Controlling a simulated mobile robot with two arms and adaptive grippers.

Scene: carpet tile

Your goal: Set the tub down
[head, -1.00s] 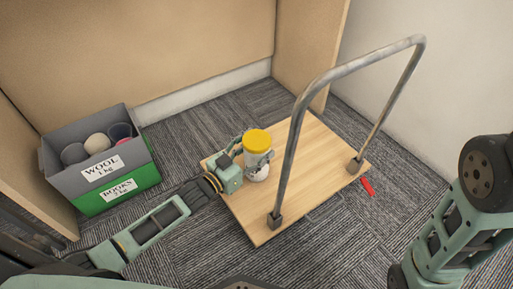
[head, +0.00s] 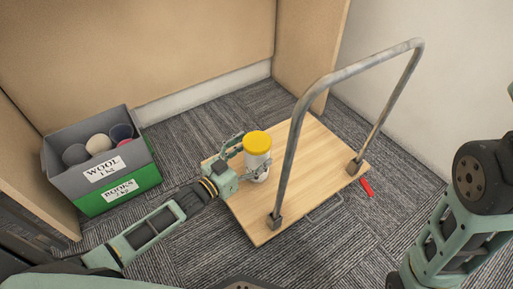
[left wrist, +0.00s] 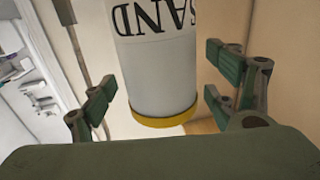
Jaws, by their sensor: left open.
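A white tub with a yellow lid (head: 257,146) stands upright on the wooden deck of a platform trolley (head: 262,224), near its left side. In the left wrist view the tub (left wrist: 162,70) appears upside down, with part of a label reading "SAND". My left gripper (head: 247,160) is open, with its fingers on either side of the tub. The left wrist view shows gaps between both fingers and the tub. The tub's base is partly hidden by a finger. My right arm shows at the right edge of the head view, but its gripper is not in view.
The trolley's metal handle (head: 287,155) arches over the deck just right of the tub. A red object (head: 367,187) lies at the deck's right edge. A grey bin marked "WOOL" (head: 58,180) stands on a green "BOOKS" bin (head: 144,183) at left. The deck beyond the handle is clear.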

